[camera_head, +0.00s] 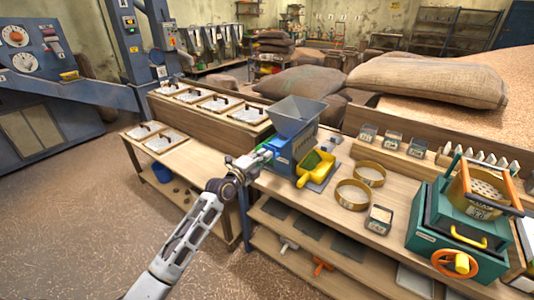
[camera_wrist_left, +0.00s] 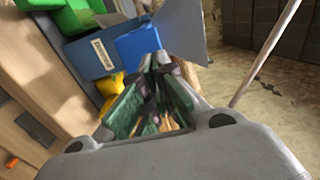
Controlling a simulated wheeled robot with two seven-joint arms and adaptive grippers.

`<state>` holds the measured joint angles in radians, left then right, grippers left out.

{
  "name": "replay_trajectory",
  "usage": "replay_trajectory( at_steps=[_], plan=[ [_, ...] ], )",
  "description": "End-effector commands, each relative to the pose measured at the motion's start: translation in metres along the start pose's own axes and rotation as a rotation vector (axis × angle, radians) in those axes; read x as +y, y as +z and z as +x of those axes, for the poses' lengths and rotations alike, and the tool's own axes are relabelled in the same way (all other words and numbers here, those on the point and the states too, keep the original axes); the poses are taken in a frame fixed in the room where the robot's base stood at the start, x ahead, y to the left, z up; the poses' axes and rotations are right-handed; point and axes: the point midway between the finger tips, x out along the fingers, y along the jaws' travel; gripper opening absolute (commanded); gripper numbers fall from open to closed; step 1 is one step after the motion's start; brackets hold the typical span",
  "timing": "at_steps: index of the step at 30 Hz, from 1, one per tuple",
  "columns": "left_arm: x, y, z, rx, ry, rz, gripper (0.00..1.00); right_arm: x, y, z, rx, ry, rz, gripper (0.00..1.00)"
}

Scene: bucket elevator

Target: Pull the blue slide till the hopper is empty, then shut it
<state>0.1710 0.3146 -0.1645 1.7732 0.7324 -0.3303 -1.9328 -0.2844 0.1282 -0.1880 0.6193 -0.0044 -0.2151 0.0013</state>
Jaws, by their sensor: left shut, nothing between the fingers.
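The grey hopper (camera_head: 296,116) sits on a blue body (camera_head: 291,146) at the near edge of the bench. My left gripper (camera_head: 264,155) reaches in from the left, close to the hopper's left side. In the left wrist view, my left gripper's green-padded fingers (camera_wrist_left: 160,66) meet at the tips with nothing between them. A brighter blue block (camera_wrist_left: 138,43), perhaps the slide, is just beyond the tips; I cannot tell whether they touch. The grey hopper wall (camera_wrist_left: 182,28) shows beside it. How far the slide is pulled and the hopper's contents cannot be made out. My right gripper is out of view.
Two round sieves (camera_head: 352,194) and a small labelled box (camera_head: 379,219) lie farther right. A green machine (camera_head: 462,228) fills the bench's right end. Trays (camera_head: 215,104) stand on the left. Open floor (camera_head: 90,220) lies at the left front.

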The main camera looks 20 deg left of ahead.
Motion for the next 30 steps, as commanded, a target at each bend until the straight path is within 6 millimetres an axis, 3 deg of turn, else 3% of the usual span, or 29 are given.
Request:
replay_trajectory(
  at_steps=[9, 30],
  plan=[
    [0.000, 0.000, 0.020, 0.000, 0.001, -0.002, 0.00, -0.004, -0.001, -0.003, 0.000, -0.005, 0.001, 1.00],
    [0.001, 0.000, 0.031, 0.001, 0.000, 0.000, 0.00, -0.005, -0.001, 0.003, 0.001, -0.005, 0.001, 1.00]
  ],
)
